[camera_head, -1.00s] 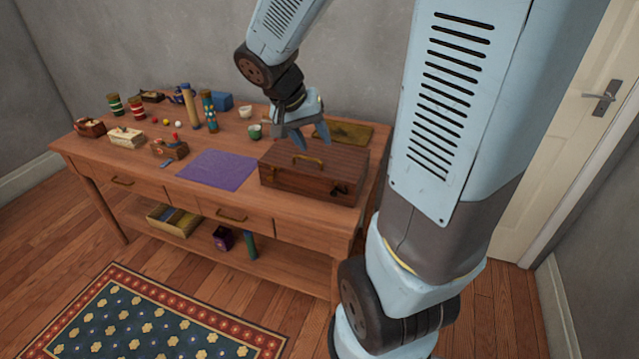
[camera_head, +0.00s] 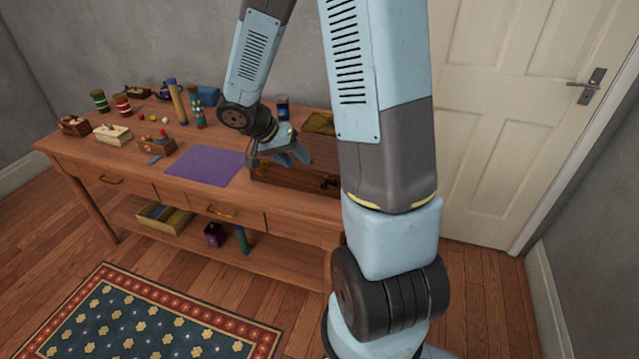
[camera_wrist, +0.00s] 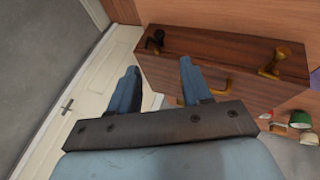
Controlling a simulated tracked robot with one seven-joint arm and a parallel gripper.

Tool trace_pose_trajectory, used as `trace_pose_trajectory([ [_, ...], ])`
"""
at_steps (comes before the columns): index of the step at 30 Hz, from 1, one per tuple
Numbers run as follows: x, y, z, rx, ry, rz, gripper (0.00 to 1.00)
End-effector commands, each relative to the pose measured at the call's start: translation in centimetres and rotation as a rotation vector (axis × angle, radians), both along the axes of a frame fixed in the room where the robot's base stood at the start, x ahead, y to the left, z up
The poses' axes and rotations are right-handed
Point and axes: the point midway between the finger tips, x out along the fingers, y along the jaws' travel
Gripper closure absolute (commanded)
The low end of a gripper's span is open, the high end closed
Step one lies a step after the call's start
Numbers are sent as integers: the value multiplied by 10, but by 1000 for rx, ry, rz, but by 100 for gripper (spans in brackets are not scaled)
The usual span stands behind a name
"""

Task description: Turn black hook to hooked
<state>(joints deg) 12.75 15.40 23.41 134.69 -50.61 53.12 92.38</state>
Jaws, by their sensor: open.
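The dark wooden case (camera_head: 290,178) stands on the table, partly behind my arm in the head view. In the wrist view the case (camera_wrist: 225,65) shows a small black hook (camera_wrist: 155,40) near its left end, a brass hook (camera_wrist: 275,62) near its right end and a brass handle (camera_wrist: 207,88) between them. The black hook also shows, small, in the head view (camera_head: 328,182). My gripper (camera_wrist: 158,68) is open and empty. In the wrist view the black hook lies beyond the fingertips and between their lines, apart from them. Whether it is hooked is too small to tell.
A purple mat (camera_head: 205,165) lies left of the case. Several boxes, tins and small items stand on the table's left and back. A green cup (camera_wrist: 300,120) shows in the wrist view's right. A door (camera_head: 500,130) stands to the right.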

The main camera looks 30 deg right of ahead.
Motion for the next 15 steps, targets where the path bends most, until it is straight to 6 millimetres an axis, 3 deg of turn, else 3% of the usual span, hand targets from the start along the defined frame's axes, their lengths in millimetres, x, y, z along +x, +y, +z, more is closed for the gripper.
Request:
trace_pose_trajectory([
  [5, -1, -9, -14, 1, 4, -1, 52],
  [15, -3, -39, -61, 1, 5, -1, 52],
])
